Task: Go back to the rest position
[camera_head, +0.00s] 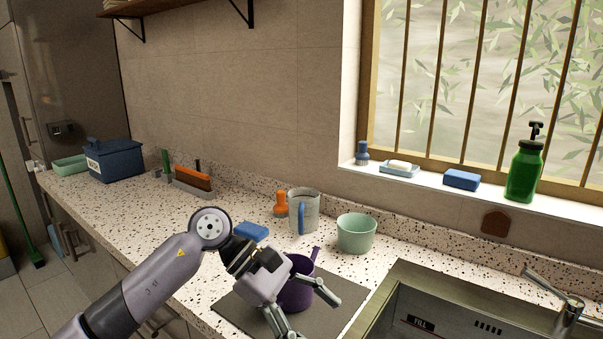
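My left gripper (314,319) comes in from the lower left, in front of a purple pot (299,294). Its two fingers are spread apart and nothing shows between them. The purple pot stands on a dark grey mat (341,315) on the speckled counter, with its handle pointing up and to the right. The gripper hides part of the pot, so I cannot tell whether they touch. My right gripper is not in view.
Behind the pot stand a mug with a blue handle (304,212), a green bowl (356,234), an orange-handled item (280,204) and a blue sponge (251,231). The sink (455,312) with its faucet (567,308) is at right. The counter (130,208) is clear at mid-left.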

